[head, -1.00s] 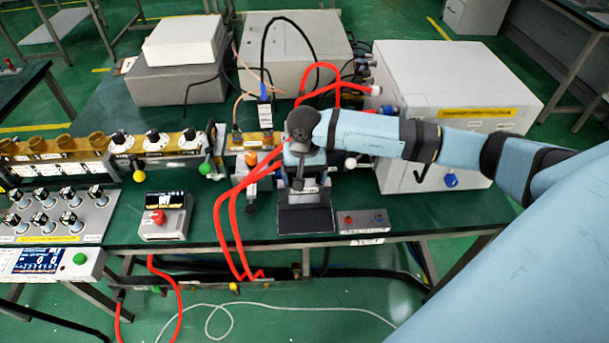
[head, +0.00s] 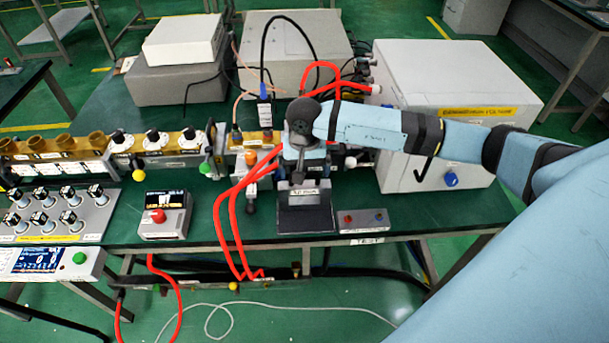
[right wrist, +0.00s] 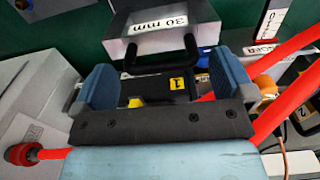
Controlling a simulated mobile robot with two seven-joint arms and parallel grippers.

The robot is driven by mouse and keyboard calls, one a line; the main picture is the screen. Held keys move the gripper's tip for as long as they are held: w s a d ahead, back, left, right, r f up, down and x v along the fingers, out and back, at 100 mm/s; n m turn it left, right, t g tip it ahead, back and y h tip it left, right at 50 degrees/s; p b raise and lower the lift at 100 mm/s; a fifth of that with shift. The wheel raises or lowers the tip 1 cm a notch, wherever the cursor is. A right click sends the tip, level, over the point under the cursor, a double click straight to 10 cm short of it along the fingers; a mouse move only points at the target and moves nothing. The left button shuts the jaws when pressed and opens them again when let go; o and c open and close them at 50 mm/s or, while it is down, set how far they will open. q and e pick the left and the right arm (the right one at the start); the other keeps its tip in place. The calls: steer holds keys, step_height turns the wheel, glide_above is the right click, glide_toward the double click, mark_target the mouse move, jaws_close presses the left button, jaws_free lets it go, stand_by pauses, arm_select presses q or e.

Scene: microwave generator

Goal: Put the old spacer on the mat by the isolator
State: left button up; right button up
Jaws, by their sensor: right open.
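A block labelled "30 mm" (right wrist: 165,25) with a black handle (right wrist: 160,62) shows at the top of the right wrist view. It looks like the spacer, but I cannot tell whether it is the old one. My right gripper (right wrist: 163,78) is open, its blue fingers on either side of the handle area, with no visible grip. In the head view the labelled block (head: 304,192) is below my right wrist, by a dark flat surface (head: 305,220) at the table's front that may be the mat. My left gripper is out of view.
A red-button box (head: 165,215) stands left and a small grey box (head: 363,221) right of the dark surface. Red hoses (head: 228,225) hang close on the left. A large grey cabinet (head: 455,85) stands at the right.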

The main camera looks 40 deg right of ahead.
step_height(320, 180, up, 9)
steer(key=s+a+m+t+y, duration=0.1)
steer(key=s+a+m+y, duration=0.4)
steer(key=a+m+y, duration=0.6)
steer(key=s+a+m+t+y, duration=0.2)
steer(key=s+a+m+y, duration=0.2)
steer(key=a+m+y, duration=0.7)
steer(key=d+f+m+t+h, duration=0.2)
steer(key=f+m+t+h, duration=0.35)
steer(key=m, duration=0.65)
steer(key=d+f+m+t+h, duration=0.1)
steer(key=f+m+t+h, duration=0.1)
steer(key=m+t+h, duration=0.7)
steer(key=s+d+f+m+g+h, duration=0.2)
steer(key=s+f+m+g, duration=0.1)
steer(key=s+f+m, duration=0.3)
steer(key=s+d+f+m+g+h, duration=0.2)
steer(key=s+f+m, duration=0.3)
steer(key=f+m, duration=0.6)
steer(key=d+m+g+b, duration=0.1)
steer(key=m, duration=0.1)
steer(key=shift+s+d+m+g, duration=0.15)
steer(key=shift+s+m+g, duration=0.2)
steer(key=shift+m, duration=0.05)
